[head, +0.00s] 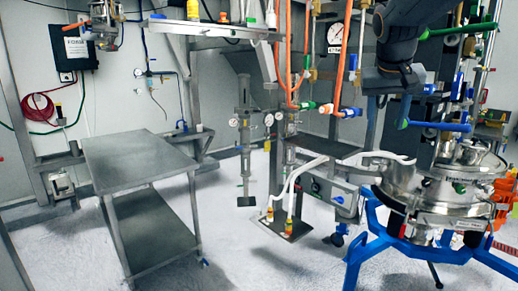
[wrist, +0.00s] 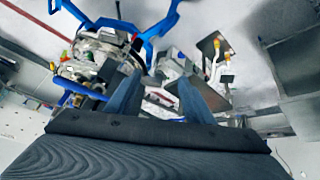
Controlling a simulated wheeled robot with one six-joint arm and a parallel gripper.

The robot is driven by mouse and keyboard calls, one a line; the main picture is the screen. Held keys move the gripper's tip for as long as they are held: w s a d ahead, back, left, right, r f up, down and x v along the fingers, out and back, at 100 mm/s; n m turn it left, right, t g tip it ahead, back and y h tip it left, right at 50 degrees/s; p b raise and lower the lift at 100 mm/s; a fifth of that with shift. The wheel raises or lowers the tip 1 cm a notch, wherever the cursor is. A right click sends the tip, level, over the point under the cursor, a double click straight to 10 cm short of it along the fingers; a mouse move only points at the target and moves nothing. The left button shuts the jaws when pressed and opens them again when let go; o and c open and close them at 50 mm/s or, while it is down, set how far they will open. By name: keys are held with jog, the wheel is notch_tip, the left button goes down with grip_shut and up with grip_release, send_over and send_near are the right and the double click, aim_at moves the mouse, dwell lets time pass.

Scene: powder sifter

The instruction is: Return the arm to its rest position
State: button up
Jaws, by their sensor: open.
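My gripper (wrist: 160,80) shows in the wrist view with its two dark blue-grey fingers apart and nothing between them. In the head view my dark arm (head: 403,30) hangs down from the top right, in front of pipes and valves and above the sifter. The gripper's fingers cannot be made out clearly there. The steel powder sifter (head: 428,190) stands on a blue frame (head: 365,250) at the right. In the wrist view, which looks upside down, the sifter (wrist: 92,60) is at the upper left, beyond the fingers and apart from them.
Orange and steel pipes, valves and a pressure gauge (head: 335,35) crowd the space beside my arm. A bare steel table (head: 140,158) stands at the left. A high steel shelf (head: 205,28) holds small bottles. The light floor between table and sifter is partly open.

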jog(key=s+a+f+n+g+y, duration=0.1)
jog(key=s+a+f, duration=0.2)
jog(key=f, duration=0.4)
jog(key=s+a+f+g+b, duration=0.1)
jog(key=s+a+f, duration=0.2)
jog(key=f, duration=0.4)
jog(key=s+a+f+n+y, duration=0.1)
jog(key=s+a+f, duration=0.15)
jog(key=f, duration=0.45)
jog(key=s+a+f+g, duration=0.1)
jog(key=s+a+f, duration=0.1)
jog(key=s+f, duration=0.4)
jog(key=s+a+f+n+g+y, duration=0.1)
jog(key=s+a+f, duration=0.1)
jog(key=s+f, duration=0.5)
jog(key=shift+a+b, duration=0.3)
jog(key=shift+b, duration=0.15)
jog(key=shift+s+r, duration=0.1)
